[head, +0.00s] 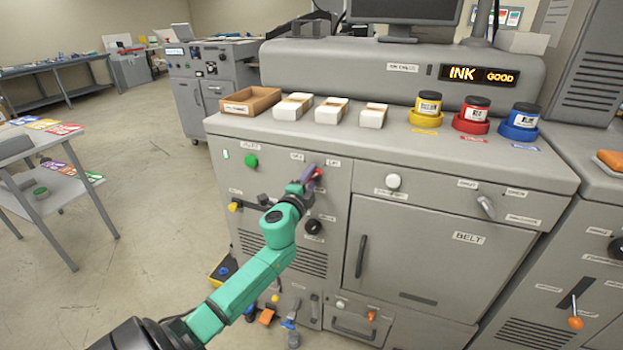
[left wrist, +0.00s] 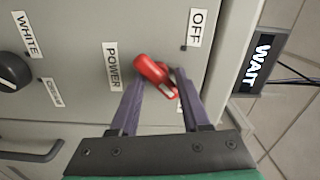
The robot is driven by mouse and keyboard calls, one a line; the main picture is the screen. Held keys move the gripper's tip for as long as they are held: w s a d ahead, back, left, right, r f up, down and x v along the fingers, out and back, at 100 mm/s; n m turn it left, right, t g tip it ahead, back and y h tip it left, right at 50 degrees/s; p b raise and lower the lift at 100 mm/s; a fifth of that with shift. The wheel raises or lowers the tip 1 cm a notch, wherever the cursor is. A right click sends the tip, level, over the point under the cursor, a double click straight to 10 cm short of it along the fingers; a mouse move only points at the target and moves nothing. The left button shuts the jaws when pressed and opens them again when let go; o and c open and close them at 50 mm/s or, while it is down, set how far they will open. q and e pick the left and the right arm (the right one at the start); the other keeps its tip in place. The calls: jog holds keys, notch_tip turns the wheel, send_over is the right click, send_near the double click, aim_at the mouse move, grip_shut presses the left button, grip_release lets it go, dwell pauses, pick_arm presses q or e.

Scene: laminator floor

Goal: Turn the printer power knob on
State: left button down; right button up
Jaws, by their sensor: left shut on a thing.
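The red power knob (left wrist: 150,68) sits on the grey printer panel beside the POWER label (left wrist: 111,66). In the left wrist view it lies between the purple fingers of my left gripper (left wrist: 158,78), which is shut on it. Its red handle slants toward the lower right there. The OFF label (left wrist: 195,27) is above and to the right of the knob, and another label is mostly hidden behind a finger. In the head view my left gripper (head: 310,180) covers most of the knob on the printer front (head: 290,225). My right gripper is not in view.
A green button (head: 251,161), a yellow knob (head: 233,207) and a black knob (head: 314,227) are near my left arm on the panel. Ink jars (head: 427,109) and white boxes (head: 332,110) stand on the printer top. Open floor (head: 140,220) lies to the left.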

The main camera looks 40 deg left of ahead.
pick_arm(q)
jog(key=shift+a+m, duration=0.1)
jog(key=shift+m, duration=0.6)
jog(key=shift+c, duration=1.4)
grip_release()
jog(key=shift+s+f, duration=0.1)
jog(key=shift+s, duration=0.05)
jog(key=b+v, duration=0.1)
jog(key=v, duration=1.3)
jog(key=shift+s, duration=0.2)
